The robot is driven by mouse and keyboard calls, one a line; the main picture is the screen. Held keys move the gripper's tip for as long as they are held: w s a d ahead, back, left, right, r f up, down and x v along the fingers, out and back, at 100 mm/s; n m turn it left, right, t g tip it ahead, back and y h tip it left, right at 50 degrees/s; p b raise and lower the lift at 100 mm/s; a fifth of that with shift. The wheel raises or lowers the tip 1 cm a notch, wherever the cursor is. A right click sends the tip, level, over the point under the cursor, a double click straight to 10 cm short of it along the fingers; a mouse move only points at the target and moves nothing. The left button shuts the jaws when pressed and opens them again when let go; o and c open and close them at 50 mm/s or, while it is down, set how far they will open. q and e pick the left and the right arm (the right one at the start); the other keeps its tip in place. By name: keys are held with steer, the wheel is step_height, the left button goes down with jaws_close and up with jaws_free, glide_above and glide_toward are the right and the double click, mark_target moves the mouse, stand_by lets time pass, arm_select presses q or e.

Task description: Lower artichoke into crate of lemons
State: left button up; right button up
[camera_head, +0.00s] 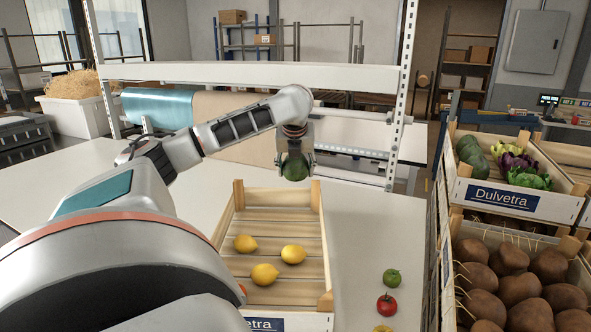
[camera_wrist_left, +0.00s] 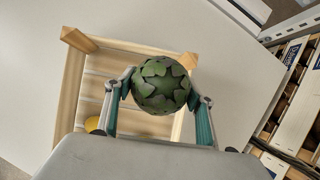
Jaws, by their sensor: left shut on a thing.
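My left gripper (camera_head: 295,160) is shut on a round green artichoke (camera_head: 295,167), which hangs above the far end of an open wooden crate (camera_head: 322,240). In the left wrist view the artichoke (camera_wrist_left: 161,85) sits between the two fingers of the left gripper (camera_wrist_left: 160,92), with the crate (camera_wrist_left: 72,90) below and behind it. Three yellow lemons show in the crate: one at the left (camera_head: 244,244), one at the right (camera_head: 293,254) and one nearer (camera_head: 265,274). My left arm hides the crate's near left part. My right gripper is not in view.
Right of the crate, a green tomato (camera_head: 392,278), a red tomato (camera_head: 387,304) and a yellow fruit (camera_head: 382,329) lie on the white table (camera_head: 355,225). Further right stand a crate of vegetables (camera_head: 512,200) and one of brown produce. A metal frame (camera_head: 400,110) rises behind.

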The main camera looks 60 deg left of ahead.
arm_select(q)
steer(key=shift+f+b, duration=1.1)
steer(key=shift+f, duration=4.45)
steer(key=shift+f, duration=2.5)
steer(key=o, duration=1.4)
steer(key=shift+c, duration=0.2)
steer(key=shift+r, duration=0.1)
steer(key=v, duration=1.2)
